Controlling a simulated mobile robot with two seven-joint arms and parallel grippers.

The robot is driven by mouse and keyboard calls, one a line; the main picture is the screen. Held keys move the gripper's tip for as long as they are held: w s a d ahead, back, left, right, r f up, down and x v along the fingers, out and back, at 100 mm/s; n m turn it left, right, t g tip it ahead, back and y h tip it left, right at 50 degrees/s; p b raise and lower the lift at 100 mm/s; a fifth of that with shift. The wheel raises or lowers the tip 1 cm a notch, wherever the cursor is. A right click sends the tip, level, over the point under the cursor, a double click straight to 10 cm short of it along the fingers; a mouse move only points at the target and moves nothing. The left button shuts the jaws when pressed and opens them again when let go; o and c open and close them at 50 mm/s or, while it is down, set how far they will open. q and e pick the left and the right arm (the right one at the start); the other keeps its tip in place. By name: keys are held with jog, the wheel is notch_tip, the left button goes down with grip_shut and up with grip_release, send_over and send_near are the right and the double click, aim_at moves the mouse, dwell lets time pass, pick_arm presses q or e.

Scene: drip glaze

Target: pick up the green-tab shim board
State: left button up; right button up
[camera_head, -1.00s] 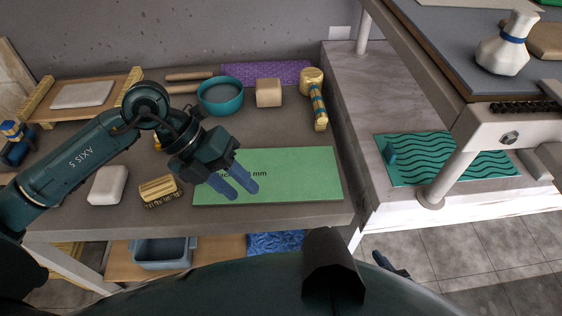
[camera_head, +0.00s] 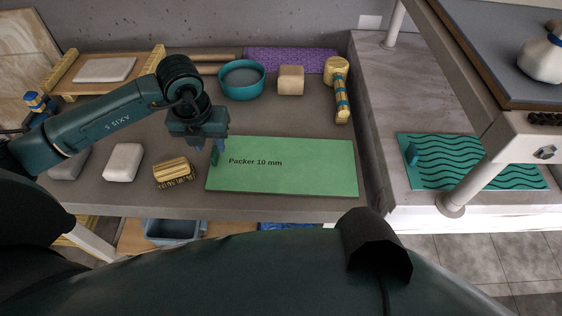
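The shim board (camera_head: 290,172) is a light green slab marked "Packer 10 mm", lying flat near the front of the grey table. A small dark green tab (camera_head: 214,158) stands at its left end. My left gripper (camera_head: 211,148) points down at that end, its two blue fingers apart with the tab showing just below and between them. I cannot tell whether the fingers touch the tab or the board. My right gripper is not in view.
A white block (camera_head: 123,162) and a wooden brush (camera_head: 173,172) lie left of the board. Behind are a teal bowl (camera_head: 241,92), a tan block (camera_head: 291,80) and a gold-and-teal mallet (camera_head: 340,88). A teal wavy mat (camera_head: 475,170) lies on the right-hand ledge.

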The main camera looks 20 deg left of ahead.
aim_at(214, 151)
pick_arm(q)
jog(key=f, duration=0.4)
jog(key=shift+w+f, duration=0.2)
jog(key=shift+w, duration=0.2)
jog(key=shift+c, duration=0.2)
grip_shut()
jog(key=shift+r, duration=0.1)
